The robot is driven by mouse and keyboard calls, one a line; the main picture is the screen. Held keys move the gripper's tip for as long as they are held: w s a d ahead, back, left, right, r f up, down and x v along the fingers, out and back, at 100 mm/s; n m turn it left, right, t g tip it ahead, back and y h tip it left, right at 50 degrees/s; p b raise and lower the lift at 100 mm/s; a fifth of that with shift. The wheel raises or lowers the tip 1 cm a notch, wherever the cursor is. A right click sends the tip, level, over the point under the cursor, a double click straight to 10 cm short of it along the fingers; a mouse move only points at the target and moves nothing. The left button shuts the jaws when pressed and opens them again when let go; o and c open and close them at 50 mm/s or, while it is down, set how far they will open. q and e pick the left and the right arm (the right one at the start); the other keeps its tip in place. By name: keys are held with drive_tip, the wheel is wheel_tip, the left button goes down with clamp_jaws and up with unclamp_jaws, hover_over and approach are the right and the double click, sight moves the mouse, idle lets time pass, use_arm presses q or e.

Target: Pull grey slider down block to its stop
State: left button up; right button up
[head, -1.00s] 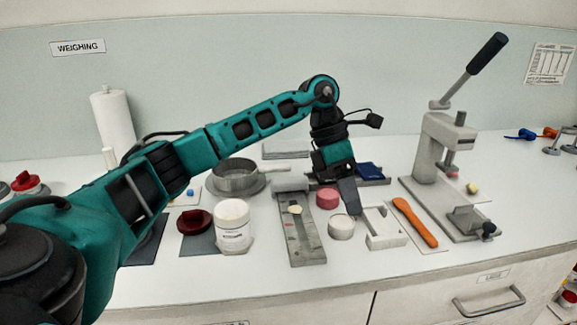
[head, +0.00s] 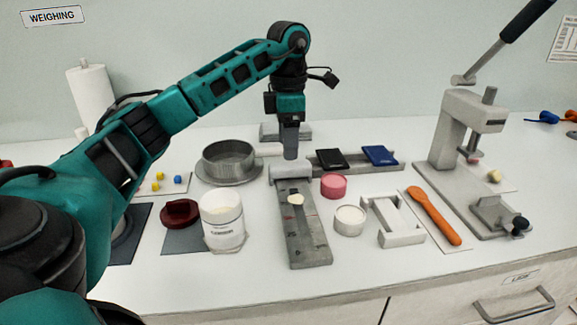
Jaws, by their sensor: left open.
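The grey block (head: 305,245) is a long marked slab lying on the bench, with a small cream dab (head: 296,199) on its upper face. The grey slider (head: 291,171) lies across the block's far end. My left gripper (head: 291,153) points straight down just behind or above the slider. Its fingers overlap in this view, so the gap between them is hidden. It appears empty, and I cannot tell whether it touches the slider. My right gripper is out of view.
A round metal pan (head: 229,160) and a white jar (head: 221,222) stand left of the block. A pink tub (head: 333,185), a white tub (head: 349,220), a white frame (head: 400,232) and an orange spatula (head: 434,215) are to the right. A lever press (head: 460,135) stands farther right.

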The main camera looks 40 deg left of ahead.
sight(288, 163)
use_arm(q)
drive_tip(key=shift+f, duration=2.35)
clamp_jaws()
